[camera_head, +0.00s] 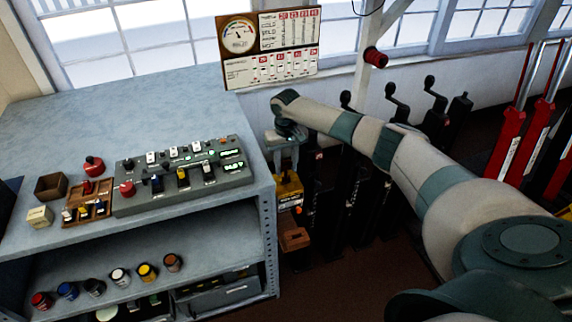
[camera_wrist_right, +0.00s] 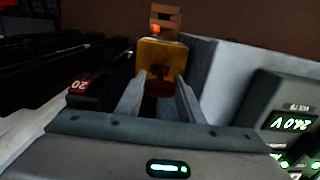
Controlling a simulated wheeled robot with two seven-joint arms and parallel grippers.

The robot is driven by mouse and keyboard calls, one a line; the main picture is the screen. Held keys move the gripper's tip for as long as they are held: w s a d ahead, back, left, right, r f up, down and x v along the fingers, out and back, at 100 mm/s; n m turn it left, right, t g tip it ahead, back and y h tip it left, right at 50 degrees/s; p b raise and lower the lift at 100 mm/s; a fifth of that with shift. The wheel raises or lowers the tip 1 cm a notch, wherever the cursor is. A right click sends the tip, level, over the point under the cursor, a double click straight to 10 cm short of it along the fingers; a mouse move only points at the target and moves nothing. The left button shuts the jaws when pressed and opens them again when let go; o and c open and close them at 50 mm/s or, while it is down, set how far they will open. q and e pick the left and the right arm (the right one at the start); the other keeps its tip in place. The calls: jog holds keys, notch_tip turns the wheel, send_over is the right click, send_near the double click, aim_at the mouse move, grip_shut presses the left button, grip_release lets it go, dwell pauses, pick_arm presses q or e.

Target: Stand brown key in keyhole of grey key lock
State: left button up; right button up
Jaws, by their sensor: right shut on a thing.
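My right gripper (camera_head: 286,168) hangs down just past the right end of the bench, over a yellow box (camera_head: 289,188). In the right wrist view my right gripper (camera_wrist_right: 160,84) is shut on a small reddish-brown thing (camera_wrist_right: 158,84), which looks like the brown key. It is right in front of the yellow box (camera_wrist_right: 163,54); I cannot tell whether it touches the box. I cannot surely pick out the grey key lock or its keyhole. My left gripper is not in view.
A grey console (camera_head: 185,178) with switches and green displays stands on the bench (camera_head: 150,110), beside a wooden tray (camera_head: 88,213). Several coloured round pieces stand on the lower shelf (camera_head: 205,255). A wooden box (camera_head: 295,239) is below the yellow box. Black levers (camera_head: 398,100) stand behind my right arm.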

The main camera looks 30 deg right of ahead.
aim_at(286, 177)
jog(key=shift+f+b, duration=0.85)
jog(key=shift+f, duration=1.65)
jog(key=o, duration=1.1)
notch_tip(286, 177, up, 5)
jog(key=p, duration=0.5)
jog(key=shift+r, duration=0.1)
jog(key=shift+r+p, duration=0.85)
jog(key=shift+r, duration=0.1)
